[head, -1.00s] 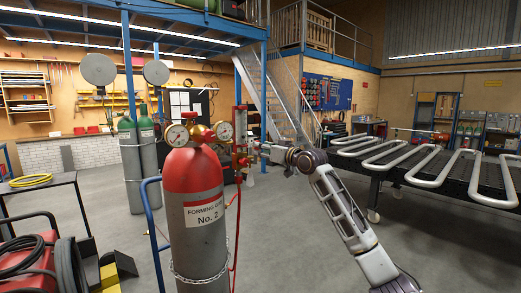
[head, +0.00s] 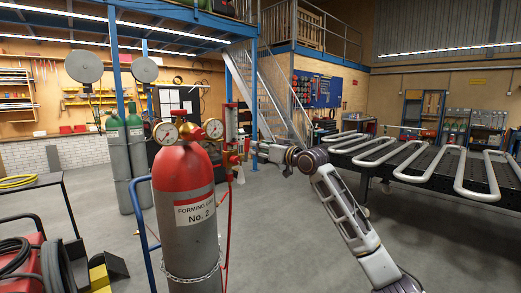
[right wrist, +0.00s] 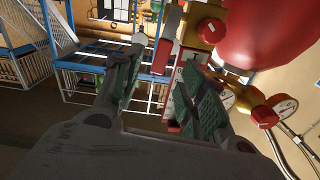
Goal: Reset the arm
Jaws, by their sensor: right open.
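My right gripper (head: 252,149) is at the end of my right arm, just right of the regulator on the red-topped gas cylinder (head: 186,205). In the right wrist view the two fingers of my right gripper (right wrist: 160,75) are apart, with nothing clearly held between them. A red-framed flowmeter (head: 231,133) stands beside the fingertips; in the right wrist view a red and white block of it (right wrist: 167,52) shows close to the right finger. Whether anything touches it, I cannot tell. My left gripper is not in view.
Pressure gauges (head: 166,133) sit on the cylinder, which is labelled "Forming gas No. 2" and chained. A roller table with serpentine coils (head: 425,165) stands at the right. A dark cart (head: 35,200) is at the left. The floor (head: 275,240) around my right arm is clear.

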